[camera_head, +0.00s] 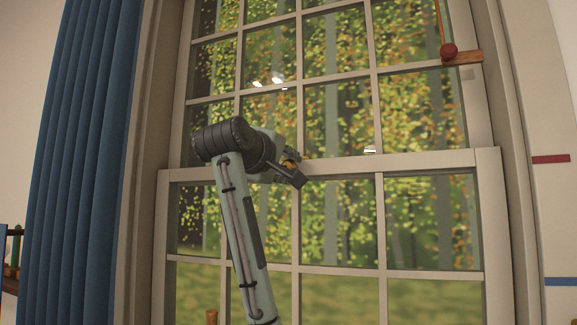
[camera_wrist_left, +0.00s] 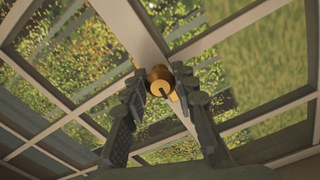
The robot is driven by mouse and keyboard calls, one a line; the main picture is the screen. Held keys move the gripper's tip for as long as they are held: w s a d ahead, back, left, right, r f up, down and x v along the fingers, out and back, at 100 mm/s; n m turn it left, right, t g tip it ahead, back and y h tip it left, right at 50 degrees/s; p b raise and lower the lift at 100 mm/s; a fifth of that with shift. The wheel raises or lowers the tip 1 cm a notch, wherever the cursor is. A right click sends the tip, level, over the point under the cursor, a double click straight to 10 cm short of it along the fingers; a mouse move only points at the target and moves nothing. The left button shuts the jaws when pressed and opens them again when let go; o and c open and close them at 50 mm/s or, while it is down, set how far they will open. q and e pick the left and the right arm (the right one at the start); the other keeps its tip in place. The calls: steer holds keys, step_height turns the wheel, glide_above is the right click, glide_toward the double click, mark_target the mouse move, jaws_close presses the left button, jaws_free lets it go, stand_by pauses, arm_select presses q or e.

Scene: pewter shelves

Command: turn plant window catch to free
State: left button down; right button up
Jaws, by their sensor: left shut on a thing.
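The window catch (camera_wrist_left: 160,82) is a brass-coloured round piece on the window's meeting rail. In the left wrist view it sits between the two dark fingers of my left gripper (camera_wrist_left: 167,88), which is shut on it. In the head view my left gripper (camera_head: 292,170) reaches the meeting rail near the middle of the window (camera_head: 420,161). I cannot tell how far the catch is turned. My right gripper is not in view.
A blue curtain (camera_head: 90,120) hangs at the left of the window. A dark shelf edge (camera_head: 10,284) shows at the far left. The rail to the right of my gripper is clear.

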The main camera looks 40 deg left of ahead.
arm_select(q)
steer(key=shift+n, duration=0.6)
steer(key=c, duration=1.2)
jaws_free()
steer(key=shift+s, duration=0.1)
steer(key=shift+v, duration=5.95)
steer(key=shift+a, duration=0.1)
